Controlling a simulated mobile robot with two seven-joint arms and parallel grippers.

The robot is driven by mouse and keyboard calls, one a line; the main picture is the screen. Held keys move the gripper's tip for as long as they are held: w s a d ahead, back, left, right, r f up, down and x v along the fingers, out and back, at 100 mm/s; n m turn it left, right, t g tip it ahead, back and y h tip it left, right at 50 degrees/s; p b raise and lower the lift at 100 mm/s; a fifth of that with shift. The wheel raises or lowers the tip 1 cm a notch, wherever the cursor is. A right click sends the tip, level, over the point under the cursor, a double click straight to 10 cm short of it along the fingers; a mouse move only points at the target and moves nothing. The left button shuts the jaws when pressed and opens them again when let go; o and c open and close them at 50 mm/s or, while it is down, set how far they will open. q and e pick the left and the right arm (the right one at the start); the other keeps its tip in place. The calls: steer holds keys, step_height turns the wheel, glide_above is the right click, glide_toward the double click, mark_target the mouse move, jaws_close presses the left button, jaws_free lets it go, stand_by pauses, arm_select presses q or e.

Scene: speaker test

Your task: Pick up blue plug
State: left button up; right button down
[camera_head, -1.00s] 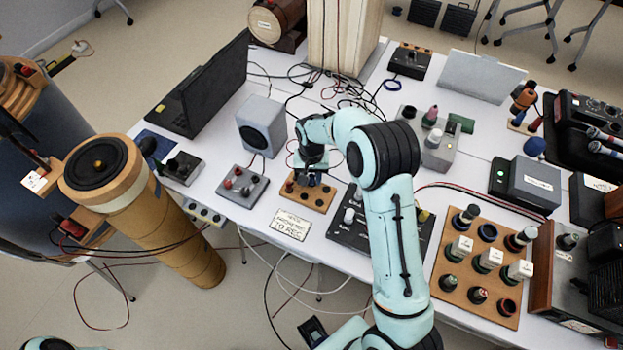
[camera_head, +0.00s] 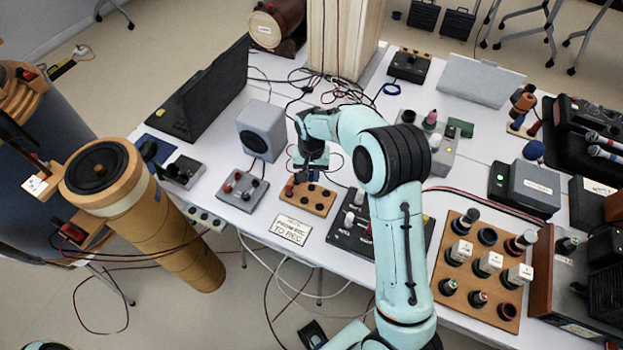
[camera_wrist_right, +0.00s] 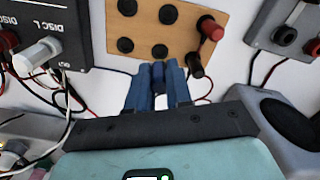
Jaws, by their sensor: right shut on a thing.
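The blue plug (camera_wrist_right: 158,74) shows dark blue between the fingertips of my right gripper (camera_wrist_right: 158,80) in the right wrist view. The two blue fingers are shut on it. In the head view my right gripper (camera_head: 312,172) hangs over the back edge of the small wooden socket board (camera_head: 318,205), and the plug is too small to make out. The board also shows in the right wrist view (camera_wrist_right: 185,42), with empty dark sockets, a red plug (camera_wrist_right: 210,28) and a black plug (camera_wrist_right: 196,66) at one end. My left gripper is out of view.
A grey loudspeaker (camera_head: 258,122) stands behind and left of the gripper. A grey socket box (camera_head: 242,190) is left of the board, and a black panel with white plugs (camera_head: 345,235) is at its right. Loose cables lie behind.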

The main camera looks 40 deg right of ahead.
mark_target(312, 173)
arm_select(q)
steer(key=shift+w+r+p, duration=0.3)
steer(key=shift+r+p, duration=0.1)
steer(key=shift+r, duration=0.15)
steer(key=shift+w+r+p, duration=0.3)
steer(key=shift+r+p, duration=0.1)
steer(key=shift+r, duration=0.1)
arm_select(e)
step_height(312, 173, up, 16)
steer(key=shift+r, duration=0.1)
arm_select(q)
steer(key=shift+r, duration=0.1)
arm_select(e)
steer(key=shift+r, duration=0.1)
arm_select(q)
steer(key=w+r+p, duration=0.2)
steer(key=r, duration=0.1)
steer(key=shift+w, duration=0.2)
arm_select(e)
step_height(312, 173, up, 4)
steer(key=shift+f, duration=0.15)
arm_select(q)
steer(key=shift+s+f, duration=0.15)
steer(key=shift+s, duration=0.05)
arm_select(e)
steer(key=shift+s+d, duration=0.1)
steer(key=shift+s, duration=0.1)
